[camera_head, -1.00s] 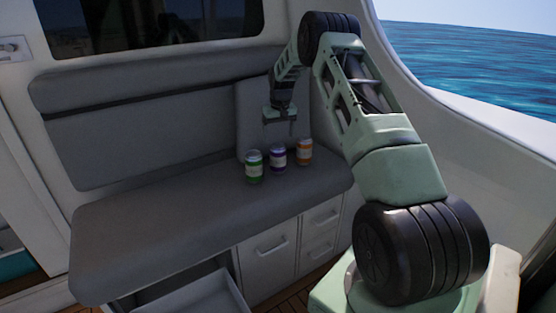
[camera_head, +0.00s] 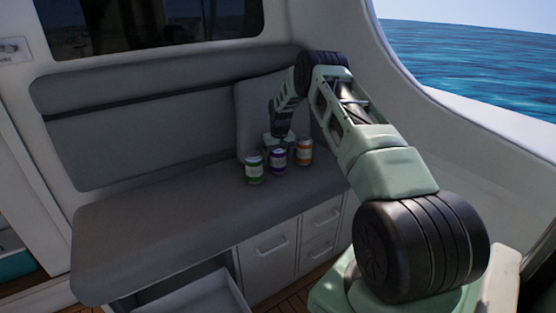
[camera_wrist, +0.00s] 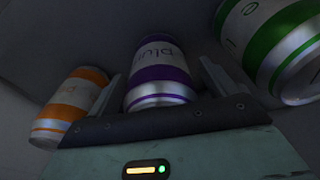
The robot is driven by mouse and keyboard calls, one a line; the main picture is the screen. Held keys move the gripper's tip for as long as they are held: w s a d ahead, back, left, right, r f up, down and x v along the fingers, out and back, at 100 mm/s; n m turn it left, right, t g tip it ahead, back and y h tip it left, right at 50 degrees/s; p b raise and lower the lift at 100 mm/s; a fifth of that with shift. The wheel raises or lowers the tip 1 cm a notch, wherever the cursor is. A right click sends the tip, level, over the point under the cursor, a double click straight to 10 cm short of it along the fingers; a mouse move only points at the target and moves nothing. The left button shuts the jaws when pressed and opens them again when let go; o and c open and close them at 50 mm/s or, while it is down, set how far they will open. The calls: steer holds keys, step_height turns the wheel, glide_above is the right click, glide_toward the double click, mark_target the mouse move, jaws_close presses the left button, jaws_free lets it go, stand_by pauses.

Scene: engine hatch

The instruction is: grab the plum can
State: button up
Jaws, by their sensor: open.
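The plum can (camera_head: 278,161), purple and silver with a white label, stands upright on the grey seat between two other cans. In the wrist view the plum can (camera_wrist: 158,75), with part of the word "plum" showing, sits between the two fingers of my gripper (camera_wrist: 161,85). My gripper (camera_head: 279,140) is open, one finger on each side of the can. I cannot tell whether either finger touches the can.
A green can (camera_head: 254,167) stands left of the plum can and an orange can (camera_head: 304,152) stands right, both close. In the wrist view the green can (camera_wrist: 275,45) and orange can (camera_wrist: 70,107) flank my fingers. The seat (camera_head: 160,220) is clear to the left. A drawer (camera_head: 195,294) below is open.

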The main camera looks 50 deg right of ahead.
steer(key=c, duration=1.3)
steer(key=shift+r, duration=0.15)
